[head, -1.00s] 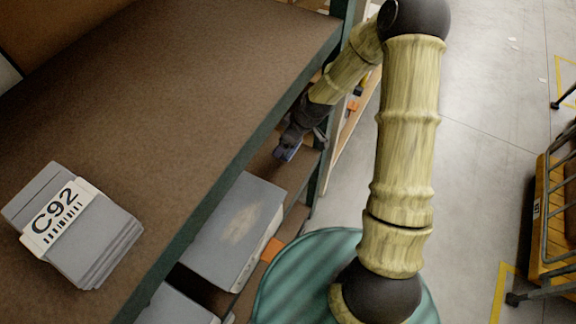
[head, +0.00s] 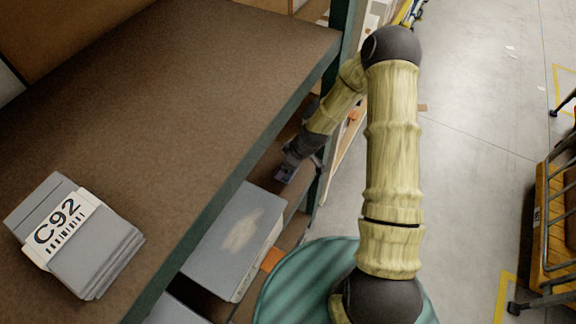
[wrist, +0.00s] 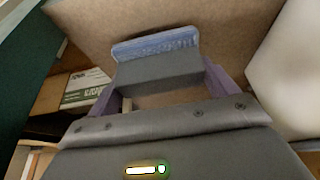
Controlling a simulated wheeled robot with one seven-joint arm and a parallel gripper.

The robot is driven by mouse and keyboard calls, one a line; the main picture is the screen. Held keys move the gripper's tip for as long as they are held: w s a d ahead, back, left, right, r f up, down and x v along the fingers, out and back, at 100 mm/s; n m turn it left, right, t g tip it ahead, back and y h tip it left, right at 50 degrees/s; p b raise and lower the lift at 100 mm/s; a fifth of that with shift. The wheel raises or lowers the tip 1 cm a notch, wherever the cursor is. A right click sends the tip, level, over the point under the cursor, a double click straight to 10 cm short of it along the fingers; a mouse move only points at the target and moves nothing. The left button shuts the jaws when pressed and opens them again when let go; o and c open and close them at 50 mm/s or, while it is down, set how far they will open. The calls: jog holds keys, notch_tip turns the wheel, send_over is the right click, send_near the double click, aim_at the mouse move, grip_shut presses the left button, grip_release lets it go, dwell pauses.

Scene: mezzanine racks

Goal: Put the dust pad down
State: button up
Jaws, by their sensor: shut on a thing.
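My gripper (head: 287,172) reaches in under the upper shelf, beside the rack post. In the wrist view, its two purple fingers (wrist: 160,92) are shut on the dust pad (wrist: 155,44), a grey block with a blue fibrous face. The pad points away from the gripper, in front of a brown surface; I cannot tell whether it touches anything. A grey box (head: 236,240) with a pale dusty patch on top sits on the lower level, just nearer than the gripper.
The brown upper shelf (head: 190,90) with its green edge overhangs the gripper's left side. A grey stack labelled C92 (head: 75,235) lies on it. A green post (head: 340,100) stands close to the forearm. A carton (wrist: 85,88) shows at left in the wrist view. Open floor lies right.

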jog(key=shift+f, duration=1.15)
jog(key=shift+f, duration=0.1)
jog(key=o, duration=0.7)
jog(key=shift+r, duration=0.2)
jog(key=v, duration=1.1)
jog(key=shift+s+d+r, duration=0.1)
jog(key=shift+r, duration=0.3)
